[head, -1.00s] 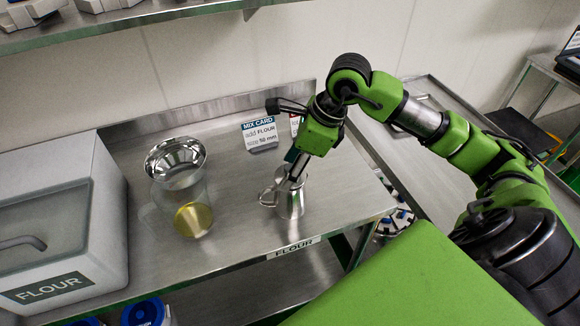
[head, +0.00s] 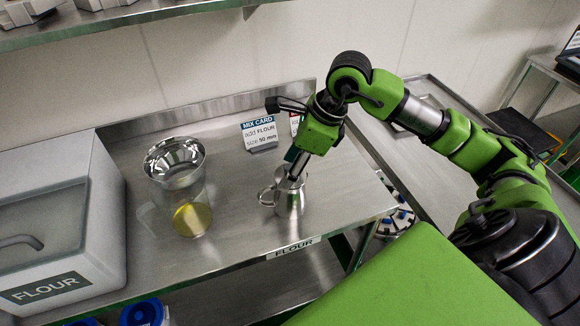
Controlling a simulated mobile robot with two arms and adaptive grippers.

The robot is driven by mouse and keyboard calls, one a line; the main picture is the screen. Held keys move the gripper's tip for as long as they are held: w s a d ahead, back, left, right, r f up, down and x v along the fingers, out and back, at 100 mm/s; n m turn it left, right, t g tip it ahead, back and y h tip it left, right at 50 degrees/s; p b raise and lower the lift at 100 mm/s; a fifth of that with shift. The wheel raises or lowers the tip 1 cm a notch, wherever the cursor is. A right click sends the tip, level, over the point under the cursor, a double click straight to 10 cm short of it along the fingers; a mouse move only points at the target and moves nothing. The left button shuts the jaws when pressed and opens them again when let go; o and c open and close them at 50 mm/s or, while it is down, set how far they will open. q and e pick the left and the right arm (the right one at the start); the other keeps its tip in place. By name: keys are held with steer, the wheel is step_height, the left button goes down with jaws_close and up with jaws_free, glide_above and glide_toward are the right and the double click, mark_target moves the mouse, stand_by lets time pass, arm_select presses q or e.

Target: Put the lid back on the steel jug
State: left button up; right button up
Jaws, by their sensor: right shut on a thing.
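The steel jug (head: 290,206) stands upright on the steel table, near its front edge, with its handle on the left. My right gripper (head: 292,181) points down at the jug's mouth. It is shut, apparently on the lid, which the fingers mostly hide. I cannot tell whether the lid touches the rim. My left gripper is not in view.
A white FLOUR bin (head: 60,215) fills the left end. Mix cards (head: 260,134) stand behind. A steel shelf (head: 130,18) hangs above.

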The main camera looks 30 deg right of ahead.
stand_by(0.3)
steer(key=o, duration=1)
steer(key=shift+o, duration=0.5)
steer(key=o, duration=0.4)
steer(key=shift+r, duration=0.15)
steer(key=shift+r+p, duration=2.2)
steer(key=shift+r, duration=1.2)
